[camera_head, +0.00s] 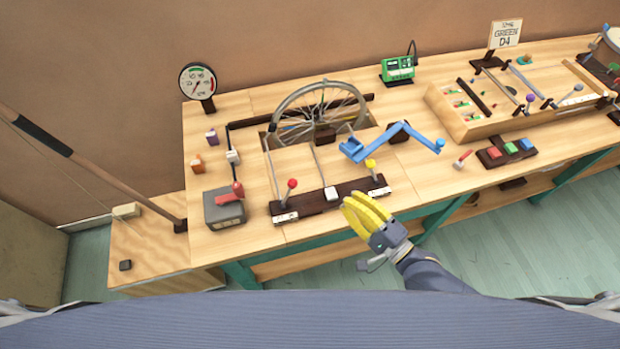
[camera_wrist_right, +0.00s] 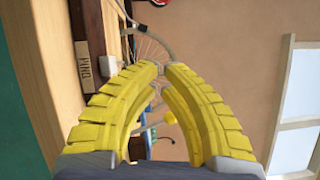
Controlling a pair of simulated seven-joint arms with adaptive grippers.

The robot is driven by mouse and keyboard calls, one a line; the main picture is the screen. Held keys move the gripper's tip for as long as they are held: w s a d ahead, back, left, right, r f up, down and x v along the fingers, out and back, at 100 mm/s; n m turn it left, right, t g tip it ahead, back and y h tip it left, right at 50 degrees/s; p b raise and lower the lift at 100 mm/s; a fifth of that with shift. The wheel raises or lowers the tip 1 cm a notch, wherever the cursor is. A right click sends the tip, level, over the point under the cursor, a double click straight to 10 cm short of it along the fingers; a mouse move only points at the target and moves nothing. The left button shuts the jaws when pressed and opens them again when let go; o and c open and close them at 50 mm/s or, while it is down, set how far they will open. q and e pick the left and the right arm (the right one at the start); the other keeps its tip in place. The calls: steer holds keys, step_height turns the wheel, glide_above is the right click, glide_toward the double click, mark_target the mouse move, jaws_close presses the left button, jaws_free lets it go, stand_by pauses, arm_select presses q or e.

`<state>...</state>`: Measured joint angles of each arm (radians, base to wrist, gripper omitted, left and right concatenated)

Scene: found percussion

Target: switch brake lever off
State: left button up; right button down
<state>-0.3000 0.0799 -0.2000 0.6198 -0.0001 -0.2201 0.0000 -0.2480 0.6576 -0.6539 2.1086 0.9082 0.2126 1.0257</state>
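A dark lever board (camera_head: 330,200) lies along the front of the bench, with white labels on its front. It carries a lever with a red knob (camera_head: 292,183), one with a white block (camera_head: 331,193) and one with a yellow knob (camera_head: 370,163). The labels are too small in the head view to tell which is the brake lever. In the right wrist view one label (camera_wrist_right: 83,67) shows letters like "KING". My left gripper is out of view.
A spoked wheel (camera_head: 320,112) stands behind the levers, with a blue crank arm (camera_head: 400,132) to its right. A grey box with a red handle (camera_head: 224,207) sits left of the board. A button block (camera_head: 507,151) stands farther right.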

mark_target(287, 194)
steer(key=shift+a, duration=0.1)
steer(key=x, duration=1)
steer(key=shift+w, duration=0.15)
steer(key=shift+s+a+r, duration=0.15)
steer(key=shift+s+a, duration=0.4)
steer(key=shift+a, duration=0.25)
steer(key=shift+s+a+r, duration=0.1)
steer(key=shift+s+a, duration=0.35)
steer(key=shift+a, duration=0.4)
steer(key=shift+r, duration=0.1)
